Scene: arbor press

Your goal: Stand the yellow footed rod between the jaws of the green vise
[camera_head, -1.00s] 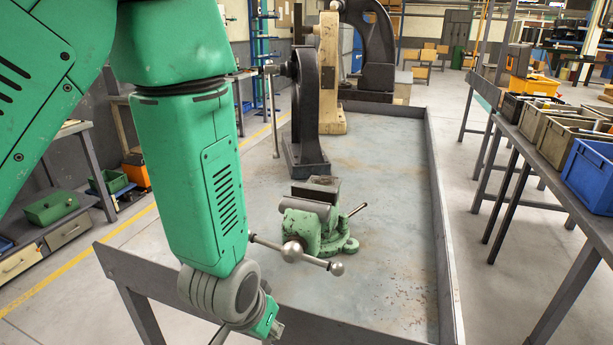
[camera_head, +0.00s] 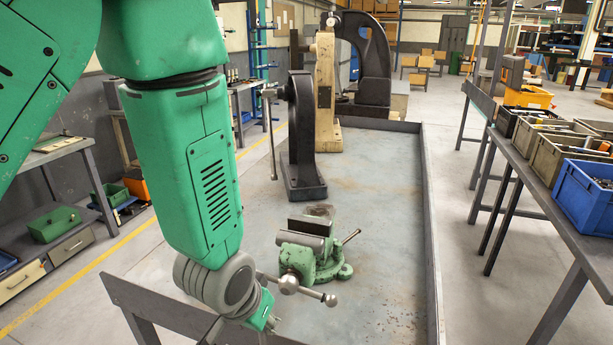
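The green vise (camera_head: 308,262) stands on the near part of the grey metal bench. Its grey jaws (camera_head: 310,230) face up and look apart, with a narrow gap; I see nothing standing in it. Its screw handle with round metal ends (camera_head: 290,284) points toward me. The yellow footed rod does not show. My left arm comes in from the left and hangs down left of the vise. Its wrist is at the bottom edge, near the vise handle in the picture, and I cannot tell whether they touch. The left gripper's fingers are out of view. My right gripper is not in view.
A raised rim (camera_head: 434,240) borders the bench (camera_head: 372,215). A black press (camera_head: 302,140), a cream press (camera_head: 325,85) and a larger dark press (camera_head: 375,60) stand farther back. A side table at right holds bins, including a blue bin (camera_head: 585,192). Bench space right of the vise is clear.

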